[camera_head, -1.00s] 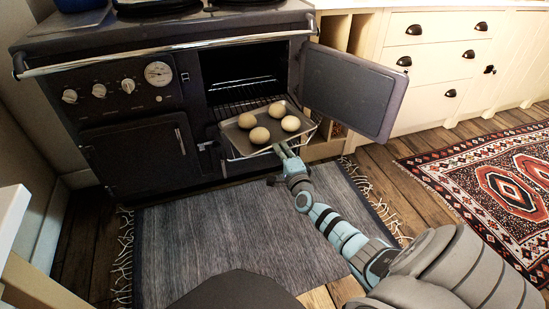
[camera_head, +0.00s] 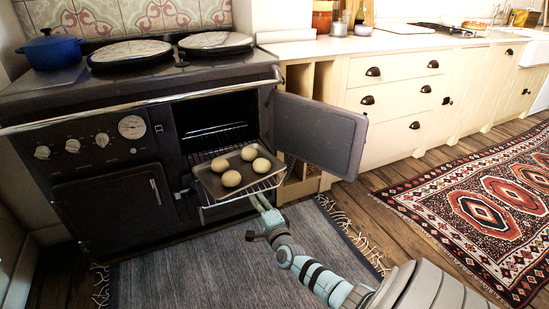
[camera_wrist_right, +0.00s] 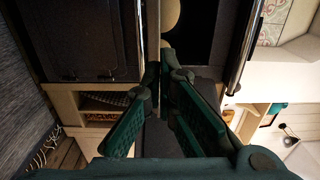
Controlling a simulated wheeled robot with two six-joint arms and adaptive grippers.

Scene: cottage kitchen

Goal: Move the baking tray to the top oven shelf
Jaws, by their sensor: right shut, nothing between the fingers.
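The baking tray (camera_head: 216,183) is dark, carries several round pale dough balls (camera_head: 231,178), and rests on a wire rack (camera_head: 215,203) pulled partly out of the open oven (camera_head: 215,118). Another rack level (camera_head: 215,131) shows higher inside the dark cavity. My right gripper (camera_head: 258,200) is shut and empty just in front of the rack's front edge; whether it touches the rack is unclear. In the right wrist view its green fingers (camera_wrist_right: 166,85) point toward the oven, with part of a dough ball (camera_wrist_right: 171,14) at the top. My left gripper is not in view.
The oven door (camera_head: 318,130) stands open to the right of the tray. A steel rail (camera_head: 140,101) runs along the range's front. Cream drawers (camera_head: 400,97) are at the right. The grey rug (camera_head: 200,265) in front is clear.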

